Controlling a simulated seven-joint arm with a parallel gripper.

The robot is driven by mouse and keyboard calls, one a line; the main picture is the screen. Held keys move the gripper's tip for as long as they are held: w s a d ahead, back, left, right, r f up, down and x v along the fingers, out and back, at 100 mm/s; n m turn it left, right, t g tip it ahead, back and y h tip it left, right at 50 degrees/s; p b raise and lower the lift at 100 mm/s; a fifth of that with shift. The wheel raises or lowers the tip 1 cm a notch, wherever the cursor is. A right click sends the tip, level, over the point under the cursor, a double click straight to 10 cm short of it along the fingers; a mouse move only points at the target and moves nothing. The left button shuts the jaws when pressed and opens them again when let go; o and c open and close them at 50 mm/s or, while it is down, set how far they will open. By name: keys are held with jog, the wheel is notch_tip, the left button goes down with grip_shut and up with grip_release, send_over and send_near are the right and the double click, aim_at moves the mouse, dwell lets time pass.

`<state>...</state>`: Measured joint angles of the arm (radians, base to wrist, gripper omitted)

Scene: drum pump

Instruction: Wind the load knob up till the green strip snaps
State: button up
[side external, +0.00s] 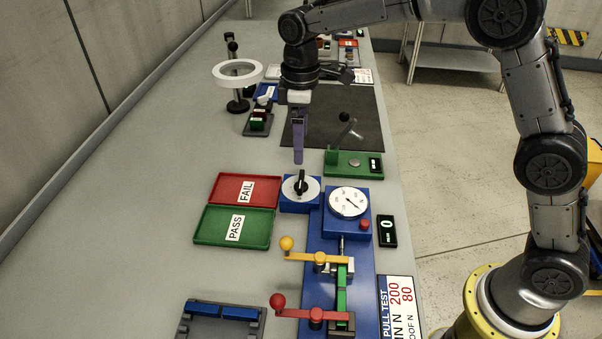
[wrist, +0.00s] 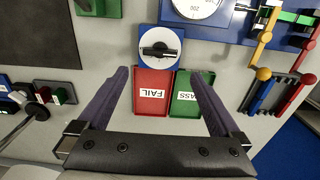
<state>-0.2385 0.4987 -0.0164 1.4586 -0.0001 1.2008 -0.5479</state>
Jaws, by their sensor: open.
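The load knob (side external: 301,183), a black bar handle on a white dial, sits on a blue block (side external: 287,207). In the wrist view the knob (wrist: 158,50) lies just beyond the fingertips, its bar roughly crosswise in the picture. My gripper (side external: 298,160) points down above the knob, apart from it; its two purple fingers (wrist: 156,74) are spread wide with nothing between them. The green strip (side external: 342,290) runs between two clamps with a yellow lever (side external: 303,257) and a red lever (side external: 300,313); it looks whole. The round gauge (side external: 348,202) adjoins the knob block.
A red FAIL tray (side external: 215,189) and a green PASS tray (side external: 207,226) lie left of the knob. A small display (side external: 387,230) appears to read 0. A ring lamp (side external: 237,73) and a green block with a lever (side external: 355,163) stand further back. The left table side is clear.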

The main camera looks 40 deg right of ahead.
aim_at(301, 178)
notch_tip(301, 178, down, 10)
dwell(0.4)
jog(key=c, duration=1.2)
jog(key=shift+o, duration=0.2)
jog(key=m, duration=0.4)
jog(key=shift+m, duration=0.3)
jog(key=m, duration=0.4)
jog(key=shift+r, duration=0.1)
